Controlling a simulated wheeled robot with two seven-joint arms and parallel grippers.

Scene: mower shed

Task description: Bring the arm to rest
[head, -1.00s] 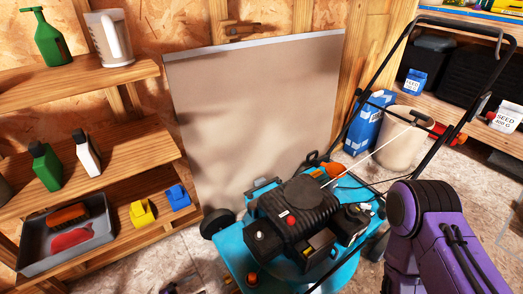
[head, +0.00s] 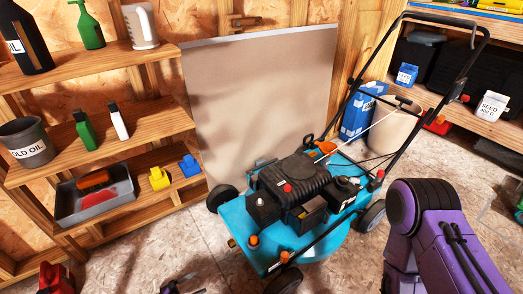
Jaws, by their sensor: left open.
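My left gripper (head: 183,287) shows only in part at the bottom edge of the head view, low over the floor to the left of the mower. It is open, and I see nothing between its fingers. A purple arm of mine stands at the lower right, bent at a large dark joint; its gripper is out of view. The turquoise lawn mower (head: 262,222) stands on the floor in the middle, with its black engine on top and its handle rising to the upper right. Neither arm visibly touches it.
Wooden shelves (head: 150,122) at the left hold bottles, an old oil tin (head: 27,143), a jug (head: 141,27) and a grey tray (head: 105,206). A red can (head: 56,279) stands lower left. A board (head: 260,105) leans behind the mower. Floor between shelves and mower is clear.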

